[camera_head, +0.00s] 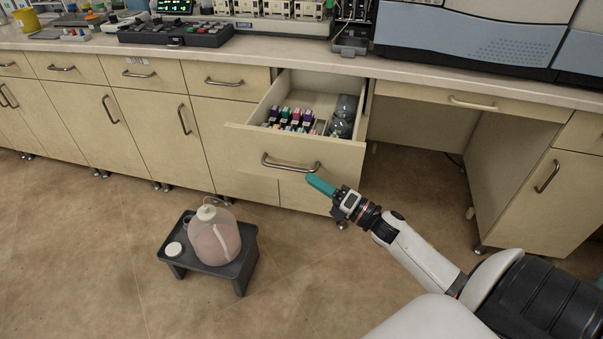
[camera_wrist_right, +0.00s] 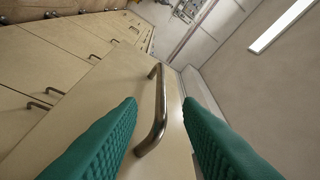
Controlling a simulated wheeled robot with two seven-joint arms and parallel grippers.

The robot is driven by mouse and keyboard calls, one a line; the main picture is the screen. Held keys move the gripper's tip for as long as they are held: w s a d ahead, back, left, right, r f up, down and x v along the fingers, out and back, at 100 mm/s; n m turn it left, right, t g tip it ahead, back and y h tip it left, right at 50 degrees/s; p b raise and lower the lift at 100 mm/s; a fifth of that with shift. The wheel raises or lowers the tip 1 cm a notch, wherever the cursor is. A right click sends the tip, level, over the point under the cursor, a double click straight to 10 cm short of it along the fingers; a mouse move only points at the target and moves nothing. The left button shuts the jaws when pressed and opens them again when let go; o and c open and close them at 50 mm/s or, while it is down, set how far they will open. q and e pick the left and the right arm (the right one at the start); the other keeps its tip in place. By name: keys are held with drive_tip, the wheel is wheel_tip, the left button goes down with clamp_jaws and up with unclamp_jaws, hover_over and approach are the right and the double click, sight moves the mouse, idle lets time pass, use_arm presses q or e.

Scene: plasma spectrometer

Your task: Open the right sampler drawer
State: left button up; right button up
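The sampler drawer (camera_head: 250,150) is pulled out from under the counter, its inside showing from above. It has a curved metal handle (camera_head: 290,164) on its front. My right gripper (camera_head: 318,183), with green fingers, is just below and right of the handle's right end. In the right wrist view the two fingers (camera_wrist_right: 159,103) are open, with the handle (camera_wrist_right: 160,112) showing in the gap between them. Neither finger clearly touches it, and the depth between them is hard to tell. My left gripper is not in view.
The drawer holds small coloured boxes (camera_head: 290,118) and dark round items (camera_head: 343,115). A low black stool (camera_head: 240,268) with a pinkish jug (camera_head: 212,238) stands on the floor to the left. Right of the drawer is an open knee space under the counter (camera_head: 480,95).

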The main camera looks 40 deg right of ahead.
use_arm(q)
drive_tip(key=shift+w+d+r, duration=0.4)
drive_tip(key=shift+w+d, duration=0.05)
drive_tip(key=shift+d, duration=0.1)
use_arm(e)
drive_tip(key=v, duration=0.5)
drive_tip(key=shift+s+d+f, duration=0.1)
drive_tip(key=shift+s, duration=0.05)
